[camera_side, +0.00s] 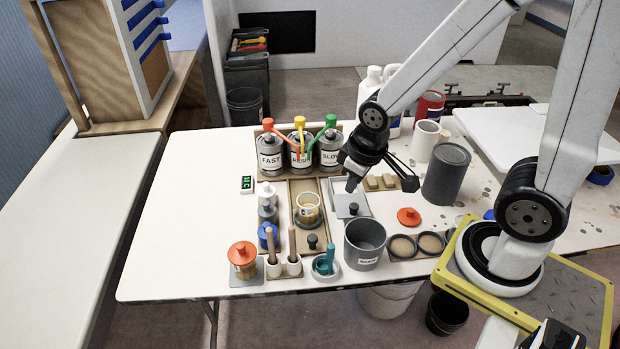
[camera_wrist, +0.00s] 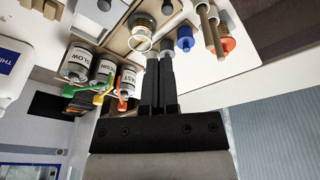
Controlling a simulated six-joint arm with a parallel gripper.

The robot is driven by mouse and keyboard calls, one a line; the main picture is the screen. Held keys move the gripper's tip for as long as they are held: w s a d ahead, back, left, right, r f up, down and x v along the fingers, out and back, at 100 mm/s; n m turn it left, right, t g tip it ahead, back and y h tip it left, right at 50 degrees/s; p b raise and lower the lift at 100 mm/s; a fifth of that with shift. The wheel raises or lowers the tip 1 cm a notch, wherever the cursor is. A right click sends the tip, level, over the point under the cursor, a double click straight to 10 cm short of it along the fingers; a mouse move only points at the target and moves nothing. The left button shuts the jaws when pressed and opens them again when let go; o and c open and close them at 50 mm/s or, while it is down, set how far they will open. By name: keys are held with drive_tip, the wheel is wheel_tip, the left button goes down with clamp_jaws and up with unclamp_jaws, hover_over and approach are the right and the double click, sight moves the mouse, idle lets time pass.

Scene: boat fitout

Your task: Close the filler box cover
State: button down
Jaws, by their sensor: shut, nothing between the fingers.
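My gripper (camera_side: 351,187) is just above the plate's back edge in the side view, apart from the knob. In the wrist view my gripper (camera_wrist: 159,55) has its two fingers together, with nothing between them.
Left of the plate is a wooden tray (camera_side: 295,190) with a clear cup (camera_side: 307,208). Behind stand cans with coloured pump tops (camera_side: 300,152). A grey bucket (camera_side: 365,244) stands in front, an orange lid (camera_side: 409,216) to the right. A tall grey can (camera_side: 446,176) stands farther right.

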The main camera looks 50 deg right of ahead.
drive_tip(key=f+n, duration=0.1)
drive_tip(key=n, duration=0.2)
drive_tip(key=n+h, duration=0.4)
drive_tip(key=n, duration=1.4)
approach(351, 217)
drive_tip(key=r, duration=0.1)
drive_tip(key=a+r, duration=0.1)
drive_tip(key=r, duration=0.1)
drive_tip(key=shift+r+g, duration=0.35)
drive_tip(key=shift+g, duration=0.05)
drive_tip(key=shift+f, duration=0.1)
drive_tip(key=shift+x, duration=4.9)
drive_tip(key=shift+a, duration=0.1)
drive_tip(key=shift+w, duration=0.1)
